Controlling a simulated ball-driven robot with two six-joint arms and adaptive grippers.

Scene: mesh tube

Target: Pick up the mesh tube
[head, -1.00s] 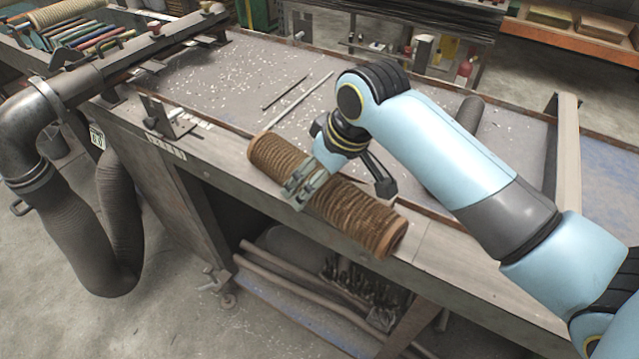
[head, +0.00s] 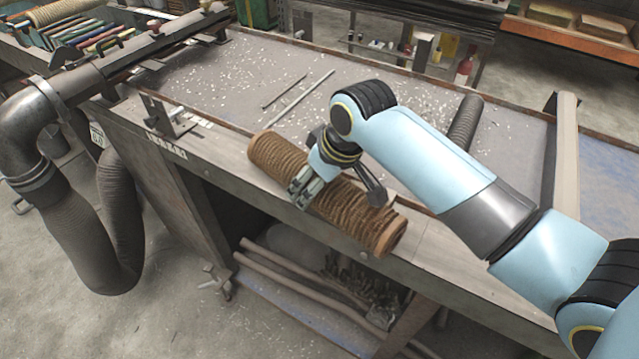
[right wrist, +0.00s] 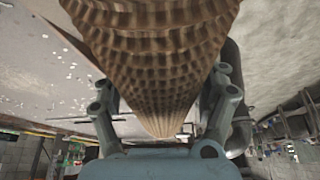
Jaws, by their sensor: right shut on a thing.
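The mesh tube (head: 350,215) is brown and ribbed and lies along the front edge of the workbench in the head view, slanting from upper left to lower right. My right gripper (head: 337,200) is around its middle, with one finger on the near side and one on the far side, and it is shut on the tube. The gripper hides part of the tube's middle. In the right wrist view the mesh tube (right wrist: 155,60) fills the upper middle, between the two fingers. My left gripper is not in view.
The workbench (head: 235,85) has white chips scattered on it and two thin rods (head: 300,92) lying behind the tube. A dark roll (head: 465,122) lies beyond my right arm. A metal pipe (head: 110,65) and a flexible hose (head: 120,215) stand at left.

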